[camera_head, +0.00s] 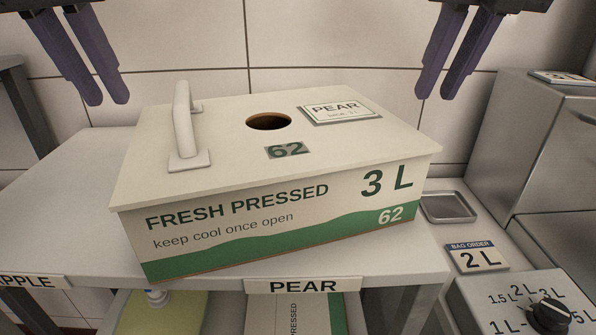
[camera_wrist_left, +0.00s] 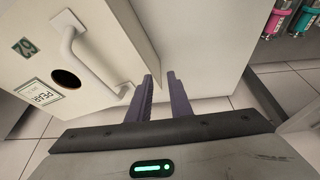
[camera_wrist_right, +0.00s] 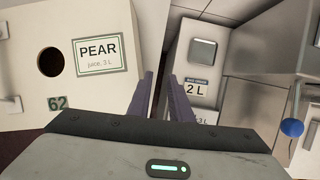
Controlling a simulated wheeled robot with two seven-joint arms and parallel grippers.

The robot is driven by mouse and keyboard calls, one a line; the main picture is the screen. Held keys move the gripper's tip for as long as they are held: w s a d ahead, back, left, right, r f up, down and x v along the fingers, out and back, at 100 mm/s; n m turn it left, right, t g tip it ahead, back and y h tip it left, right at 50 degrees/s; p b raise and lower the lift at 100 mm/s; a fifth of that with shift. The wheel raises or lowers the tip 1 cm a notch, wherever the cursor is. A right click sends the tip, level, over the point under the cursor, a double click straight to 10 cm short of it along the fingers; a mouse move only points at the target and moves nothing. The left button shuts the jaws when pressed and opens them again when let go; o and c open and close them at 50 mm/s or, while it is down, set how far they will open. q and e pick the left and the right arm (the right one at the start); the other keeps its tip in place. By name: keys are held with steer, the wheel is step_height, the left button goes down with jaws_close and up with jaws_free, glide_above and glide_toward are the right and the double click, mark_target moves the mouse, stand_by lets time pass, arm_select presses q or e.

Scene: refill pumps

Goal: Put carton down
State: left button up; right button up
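The white and green pear carton (camera_head: 235,222), marked "FRESH PRESSED" and "3 L", stands upright on the pale shelf (camera_head: 60,220), turned slightly to it. Its top has a handle (camera_head: 184,125), a round hole (camera_head: 269,121) and a PEAR label (camera_head: 339,111). The carton also shows in the left wrist view (camera_wrist_left: 100,45) and right wrist view (camera_wrist_right: 100,90). My left gripper (camera_head: 108,102) is open and empty, above and beyond the carton's left side, apart from the handle. My right gripper (camera_head: 433,98) is open and empty, beyond the carton's right side.
A PEAR sign (camera_head: 304,286) marks the shelf front, with an APPLE sign (camera_head: 30,282) to its left. Right are a metal tray (camera_head: 449,207), a "2 L" bag order card (camera_head: 477,257) and a dial box (camera_head: 525,305). Shelf left of the carton is clear.

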arm_select(q)
steer(key=v, duration=1.1)
steer(key=shift+s+r, duration=0.2)
arm_select(e)
steer(key=v, duration=1.2)
steer(key=shift+s, duration=0.1)
